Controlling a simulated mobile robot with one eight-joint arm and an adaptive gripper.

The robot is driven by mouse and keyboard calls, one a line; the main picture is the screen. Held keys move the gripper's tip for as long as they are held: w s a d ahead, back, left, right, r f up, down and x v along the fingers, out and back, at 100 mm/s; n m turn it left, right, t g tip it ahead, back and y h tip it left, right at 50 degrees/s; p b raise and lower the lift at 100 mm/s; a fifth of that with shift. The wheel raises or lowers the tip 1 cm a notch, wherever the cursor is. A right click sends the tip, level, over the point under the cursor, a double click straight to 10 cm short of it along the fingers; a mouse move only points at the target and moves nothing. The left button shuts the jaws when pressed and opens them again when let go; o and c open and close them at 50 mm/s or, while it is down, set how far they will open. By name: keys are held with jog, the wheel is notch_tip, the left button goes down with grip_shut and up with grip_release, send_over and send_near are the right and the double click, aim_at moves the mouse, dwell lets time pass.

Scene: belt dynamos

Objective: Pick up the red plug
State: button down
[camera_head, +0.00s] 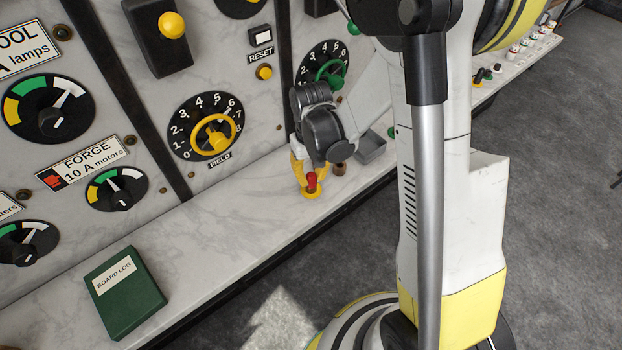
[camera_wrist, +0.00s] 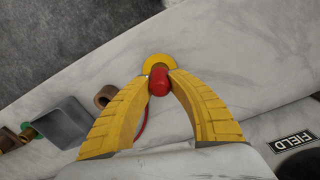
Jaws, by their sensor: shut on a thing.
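The red plug (camera_head: 311,181) stands at a yellow ring (camera_head: 311,194) on the white marble ledge, below the yellow field wheel. In the wrist view the red plug (camera_wrist: 159,82) is between the tips of my gripper (camera_wrist: 160,76), with the yellow ring (camera_wrist: 160,61) just beyond it. My gripper (camera_head: 306,177) reaches down from above, its yellow fingers shut on the plug. I cannot tell whether the plug is still seated in the ring. A thin red and blue cord (camera_wrist: 142,124) shows behind the fingers in the wrist view.
A brown cylinder (camera_head: 339,168) and a grey tray (camera_head: 370,147) stand close to the right of my gripper. The upright panel with the yellow field wheel (camera_head: 213,134) rises behind the ledge. A green log book (camera_head: 125,292) lies at the left; the ledge between is clear.

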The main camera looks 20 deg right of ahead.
aim_at(311, 174)
notch_tip(311, 174, up, 5)
jog(key=shift+f+p, duration=0.15)
jog(key=shift+p, duration=0.75)
jog(key=s+d+r+p, duration=0.2)
jog(key=s+d+r, duration=0.4)
jog(key=s, duration=0.3)
jog(key=shift+s+d+r, duration=0.15)
jog(key=shift+d, duration=0.45)
